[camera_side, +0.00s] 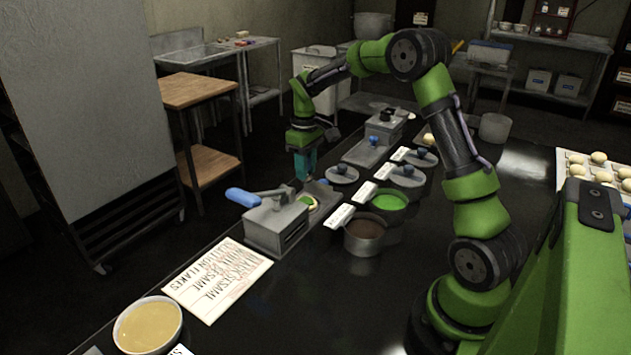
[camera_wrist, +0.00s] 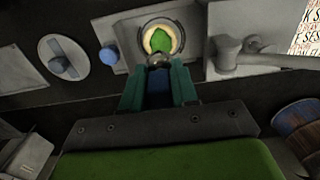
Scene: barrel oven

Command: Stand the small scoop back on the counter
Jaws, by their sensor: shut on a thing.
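My gripper (camera_wrist: 158,88) has its teal fingers shut on the small scoop (camera_wrist: 160,61), of which only a dark rounded end shows between the fingertips. In the side view my gripper (camera_side: 305,166) hangs low over the counter (camera_side: 300,300), just behind the press, and the scoop cannot be made out there. Just beyond the scoop in the wrist view, a pale round piece with a green topping (camera_wrist: 160,40) lies in the press's round recess. It also shows beside the press in the side view (camera_side: 309,203). Whether the scoop touches anything below is hidden.
A grey press (camera_side: 277,226) with a blue handle stands at the recess. A green-filled pot (camera_side: 390,201) and a brown-filled pot (camera_side: 366,231) stand to the right. Blue-knobbed lids (camera_side: 342,174) lie behind. A lettered sheet (camera_side: 218,280) and yellow-filled bowl (camera_side: 148,326) are nearer.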

